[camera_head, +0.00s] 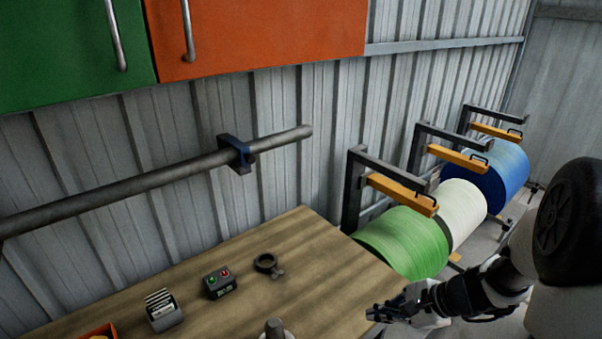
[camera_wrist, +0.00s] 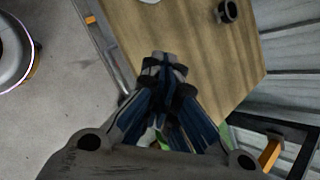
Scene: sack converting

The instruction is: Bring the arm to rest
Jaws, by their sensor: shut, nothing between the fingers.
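My gripper (camera_head: 378,313) is at the right front corner of the wooden table (camera_head: 340,272) in the head view, with my arm reaching in from the right. In the wrist view my gripper (camera_wrist: 163,66) has its fingers together and nothing between them. The table (camera_wrist: 205,50) lies beyond the fingertips there. Whether the fingers touch the table edge I cannot tell.
On the table are a control box (camera_head: 220,283) with green and red buttons, a dark ring clamp (camera_head: 266,263) and a grey holder (camera_head: 164,312). Green (camera_head: 405,243), white (camera_head: 463,212) and blue (camera_head: 490,174) rolls stand behind my arm. A grey pipe (camera_head: 130,189) runs along the wall.

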